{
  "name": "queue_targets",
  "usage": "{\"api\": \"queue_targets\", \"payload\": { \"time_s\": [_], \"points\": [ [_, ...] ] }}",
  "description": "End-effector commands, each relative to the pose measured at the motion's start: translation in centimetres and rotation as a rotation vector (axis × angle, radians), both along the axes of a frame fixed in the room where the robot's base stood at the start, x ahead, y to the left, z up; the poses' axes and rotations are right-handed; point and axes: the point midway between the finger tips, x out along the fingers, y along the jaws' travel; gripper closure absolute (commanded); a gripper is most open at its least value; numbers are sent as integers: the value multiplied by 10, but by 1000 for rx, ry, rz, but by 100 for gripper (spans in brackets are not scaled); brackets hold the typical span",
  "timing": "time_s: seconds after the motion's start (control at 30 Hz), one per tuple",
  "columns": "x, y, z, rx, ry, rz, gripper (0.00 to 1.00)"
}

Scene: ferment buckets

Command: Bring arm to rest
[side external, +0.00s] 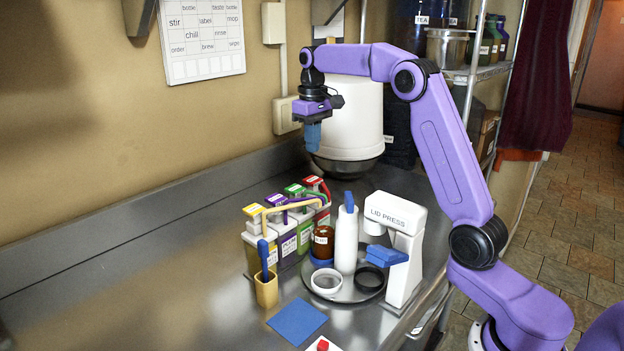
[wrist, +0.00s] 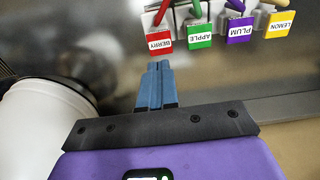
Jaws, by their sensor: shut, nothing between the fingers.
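My purple arm reaches over the steel counter (side external: 130,290). My gripper (side external: 313,146) points down in front of a large white container, above and behind the row of labelled buckets. Its blue fingers are shut and empty, and they also show in the wrist view (wrist: 157,66). In the wrist view the buckets' tags read BERRY (wrist: 159,42), APPLE (wrist: 200,36), PLUM (wrist: 239,30) and LEMON (wrist: 279,24). My gripper is apart from the buckets.
The white container (side external: 348,115) stands close behind my gripper. A white lid press (side external: 400,240), a white bottle (side external: 346,240), a brown jar (side external: 323,242) and a yellow cup (side external: 266,290) stand on the counter. A blue square (side external: 297,321) lies at the front. The left counter is clear.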

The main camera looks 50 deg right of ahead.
Motion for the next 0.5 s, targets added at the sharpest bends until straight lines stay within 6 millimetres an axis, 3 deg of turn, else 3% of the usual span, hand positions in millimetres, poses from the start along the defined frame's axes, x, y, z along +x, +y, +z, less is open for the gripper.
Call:
{"api": "queue_targets", "payload": {
  "time_s": [0.17, 0.27, 0.37, 0.5],
  "points": [
    [0, 1, 0, 0, 0, 1, 100],
    [-3, 11, 0, 3, 0, 20, 100],
    [-11, 37, -1, 12, 3, 66, 100],
    [-36, 87, -5, 27, 9, 160, 100]
  ]
}}
